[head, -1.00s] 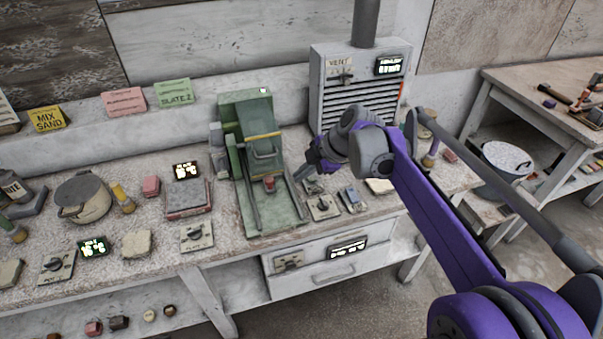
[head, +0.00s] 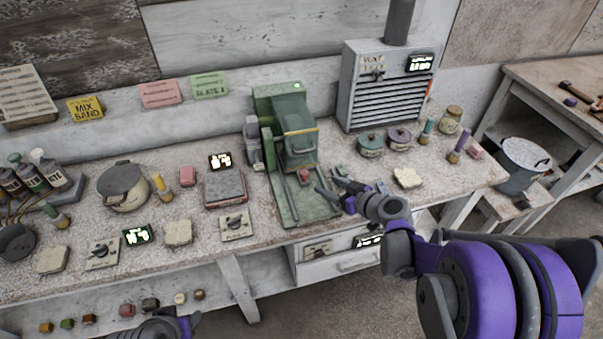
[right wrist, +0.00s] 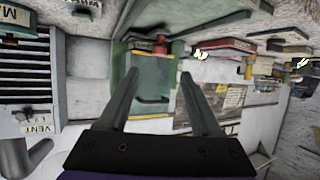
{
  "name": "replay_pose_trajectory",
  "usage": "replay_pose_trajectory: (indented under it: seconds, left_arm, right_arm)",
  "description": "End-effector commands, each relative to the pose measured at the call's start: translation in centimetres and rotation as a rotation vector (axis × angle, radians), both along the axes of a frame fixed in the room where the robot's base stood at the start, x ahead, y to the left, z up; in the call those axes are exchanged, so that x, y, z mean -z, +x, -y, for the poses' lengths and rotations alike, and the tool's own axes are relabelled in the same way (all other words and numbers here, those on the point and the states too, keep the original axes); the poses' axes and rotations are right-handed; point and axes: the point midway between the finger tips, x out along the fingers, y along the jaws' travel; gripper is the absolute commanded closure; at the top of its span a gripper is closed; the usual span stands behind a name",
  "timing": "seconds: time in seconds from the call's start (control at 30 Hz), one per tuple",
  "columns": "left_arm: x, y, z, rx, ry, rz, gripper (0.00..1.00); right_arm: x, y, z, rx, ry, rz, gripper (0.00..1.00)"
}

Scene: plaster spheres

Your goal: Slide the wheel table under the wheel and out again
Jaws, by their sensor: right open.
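The green grinding machine (head: 268,107) stands on the bench, with a hood, a yellow-edged front part and two dark rails on its base plate (head: 293,212). A small red knob (head: 304,174) sits low at its front, above the rails; it also shows in the right wrist view (right wrist: 159,46). I cannot clearly tell the wheel or the table from the rest of the machine. My right gripper (head: 329,182) is open and empty at the right front of the machine, close to the knob. My left gripper (head: 172,327) shows partly at the bottom edge; its jaws are unclear.
A grey vent box (head: 388,88) stands behind on the right. Lidded pots (head: 370,145) stand before it. A flat scale-like box (head: 224,187) and switch plate (head: 236,226) lie left of the machine. A pale lump (head: 408,178) lies right of my right gripper.

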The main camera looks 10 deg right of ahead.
Motion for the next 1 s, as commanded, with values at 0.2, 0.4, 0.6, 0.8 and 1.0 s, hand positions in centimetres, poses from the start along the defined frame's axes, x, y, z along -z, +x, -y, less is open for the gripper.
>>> replay_pose_trajectory:
  seconds: [0.2,0.4,0.6,0.8,1.0]
  left_arm:
    - [0.1,0.0,0.0,0.000,0.000,-0.001,0.50]
    - [0.0,0.0,0.0,0.000,0.000,0.000,0.50]
    - [-0.2,0.1,0.0,0.000,0.000,0.001,0.50]
    - [-0.2,0.1,0.0,0.000,0.000,0.001,0.50]
    - [-0.2,0.1,0.0,0.000,0.000,0.001,0.50]
  right_arm:
    - [1.2,2.4,-1.2,-0.002,0.003,0.000,0.34]
    - [2.7,5.7,-2.7,-0.004,0.001,-0.001,0.34]
    - [3.7,8.1,-3.7,-0.002,0.000,0.000,0.34]
    - [4.1,8.9,-4.1,-0.001,0.000,0.000,0.34]
    - [4.2,8.9,-4.1,-0.001,0.000,-0.001,0.34]
